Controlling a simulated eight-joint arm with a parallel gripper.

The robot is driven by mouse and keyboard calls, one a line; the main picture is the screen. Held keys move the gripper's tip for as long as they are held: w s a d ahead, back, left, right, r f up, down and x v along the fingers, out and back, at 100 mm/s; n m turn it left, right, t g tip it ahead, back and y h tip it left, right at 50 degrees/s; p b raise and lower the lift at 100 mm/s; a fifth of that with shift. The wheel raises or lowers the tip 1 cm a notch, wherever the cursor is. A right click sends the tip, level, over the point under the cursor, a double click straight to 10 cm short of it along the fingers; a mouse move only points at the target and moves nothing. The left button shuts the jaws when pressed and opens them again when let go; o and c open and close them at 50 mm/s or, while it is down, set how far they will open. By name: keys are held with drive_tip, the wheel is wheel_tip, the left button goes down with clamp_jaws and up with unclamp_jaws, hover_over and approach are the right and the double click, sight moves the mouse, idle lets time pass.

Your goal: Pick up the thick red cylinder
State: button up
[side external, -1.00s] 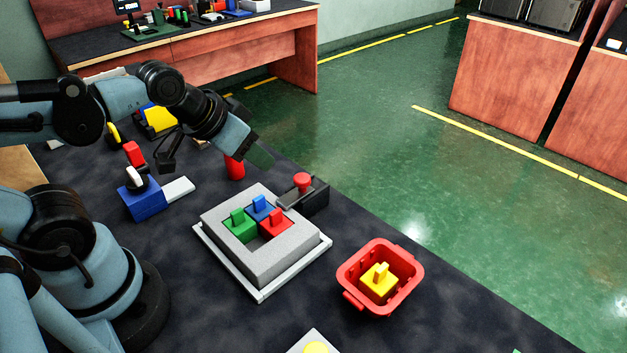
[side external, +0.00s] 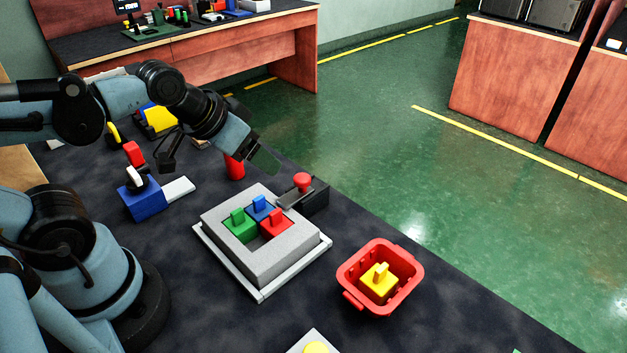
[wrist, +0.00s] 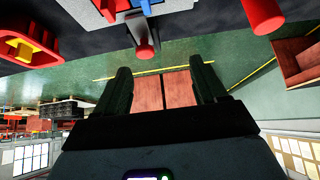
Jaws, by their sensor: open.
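The thick red cylinder (side external: 235,170) stands upright on the dark table, behind the grey tray. My gripper (side external: 264,155) is just above and to the right of it in the side view, and hides part of its top. In the wrist view the cylinder (wrist: 264,16) shows at the top right, outside the space between the fingers. My gripper (wrist: 163,84) is open there, with nothing between its fingers.
A black box with a red button (side external: 303,182) stands right of the cylinder. The grey tray (side external: 262,268) holds green, blue and red blocks. A red bin (side external: 350,283) holds a yellow block. A blue box with a switch (side external: 145,202) stands at left. The table edge lies close behind.

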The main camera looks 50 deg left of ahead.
wheel_tip(320, 180, up, 5)
drive_tip(key=a+m+t+h, duration=0.3)
drive_tip(key=a+m+h, duration=0.4)
drive_tip(key=a, duration=1.3)
hover_over(243, 175)
drive_tip(key=f, duration=0.9)
drive_tip(key=a+f, duration=0.1)
drive_tip(key=f, duration=0.4)
drive_tip(key=shift+w+f, duration=0.25)
drive_tip(key=shift+w, duration=0.05)
drive_tip(key=c, duration=1.1)
